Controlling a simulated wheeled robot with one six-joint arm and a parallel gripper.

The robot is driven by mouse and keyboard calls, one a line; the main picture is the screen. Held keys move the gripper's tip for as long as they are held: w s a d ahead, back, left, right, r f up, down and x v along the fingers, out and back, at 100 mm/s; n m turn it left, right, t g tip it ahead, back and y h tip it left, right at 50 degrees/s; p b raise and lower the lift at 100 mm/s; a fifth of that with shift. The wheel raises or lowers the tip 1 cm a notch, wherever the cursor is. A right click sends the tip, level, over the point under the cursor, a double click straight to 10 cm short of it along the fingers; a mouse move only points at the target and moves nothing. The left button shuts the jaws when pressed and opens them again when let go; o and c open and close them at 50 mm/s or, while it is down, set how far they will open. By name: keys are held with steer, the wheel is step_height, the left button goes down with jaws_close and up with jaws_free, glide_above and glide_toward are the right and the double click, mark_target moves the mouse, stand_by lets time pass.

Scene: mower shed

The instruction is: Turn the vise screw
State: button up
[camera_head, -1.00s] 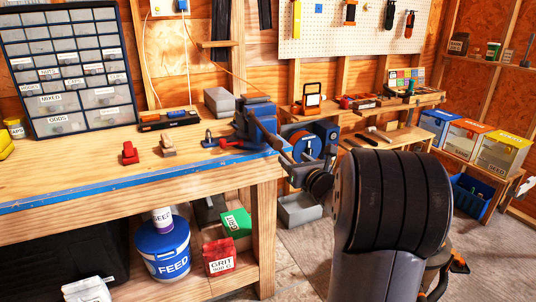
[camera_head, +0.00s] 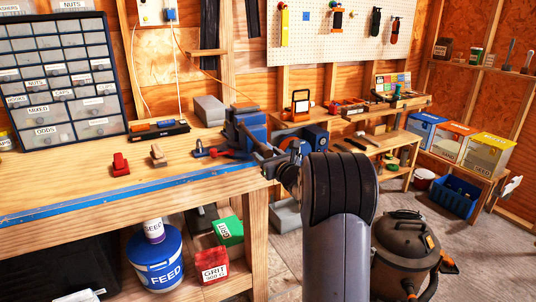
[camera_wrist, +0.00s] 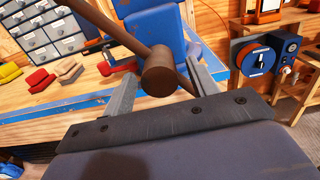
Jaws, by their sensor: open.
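The blue vise (camera_head: 247,128) is fixed at the right end of the workbench. In the wrist view its blue body (camera_wrist: 160,22) stands behind the round brown screw head (camera_wrist: 158,70). A bar handle (camera_wrist: 108,27) runs through the head on a slant, from upper left to lower right. My gripper (camera_wrist: 163,75) is open, with one finger on each side of the screw head. I cannot tell whether either finger touches it. In the head view my gripper (camera_head: 270,160) is at the vise's front, and my arm and gripper partly hide the screw.
The workbench (camera_head: 80,178) holds a red block (camera_head: 121,164), a small wooden piece (camera_head: 158,156) and a drawer cabinet (camera_head: 60,75). A blue-and-black machine (camera_head: 316,137) stands right of the vise. A shop vacuum (camera_head: 405,250) stands on the floor at right.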

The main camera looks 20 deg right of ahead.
steer(key=c, duration=1)
steer(key=shift+f+m+b, duration=0.1)
steer(key=shift+m+b, duration=0.2)
steer(key=shift+b, duration=0.1)
